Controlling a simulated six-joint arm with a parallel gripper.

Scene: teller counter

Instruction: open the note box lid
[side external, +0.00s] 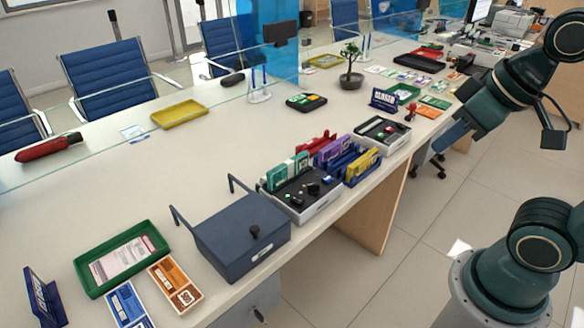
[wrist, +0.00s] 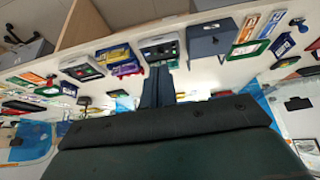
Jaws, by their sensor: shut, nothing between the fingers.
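The note box (side external: 240,238) is a dark blue-grey box near the front edge of the counter, left of the middle in the side view. Two bent dark bars stand up behind the box. The box also shows at the top of the wrist view (wrist: 208,40). My gripper (side external: 440,146) is shut and empty, high at the right in the side view, well away from the box. Its closed fingers show in the wrist view (wrist: 158,82).
A blue rack (side external: 362,170) and another tray (side external: 391,142) stand further right. A green tray (side external: 92,278) and orange card (side external: 175,284) lie to its left.

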